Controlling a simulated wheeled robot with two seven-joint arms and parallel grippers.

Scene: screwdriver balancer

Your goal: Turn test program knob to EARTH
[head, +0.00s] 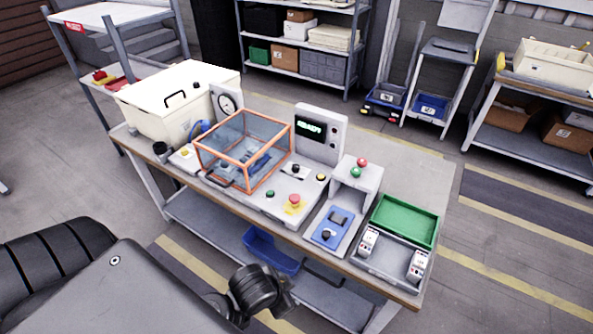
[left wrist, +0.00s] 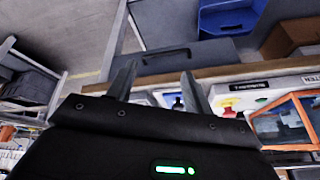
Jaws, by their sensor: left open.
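Another dark knob (head: 296,169) sits on the grey console behind that button. I cannot read the labels at either knob, so neither the EARTH mark nor a pointer setting shows. In the left wrist view, my left gripper (left wrist: 160,86) is open and empty, with its two fingers apart near the bench's front edge. A blue patch (left wrist: 170,101) shows beyond and between the fingers. My right gripper is not in view.
An orange-framed clear cover (head: 244,150) stands on the console, beside a READY display (head: 311,129). A green tray (head: 405,221) lies at the bench's right end. A blue bin (head: 270,252) sits on the lower shelf. Open floor lies right of the bench.

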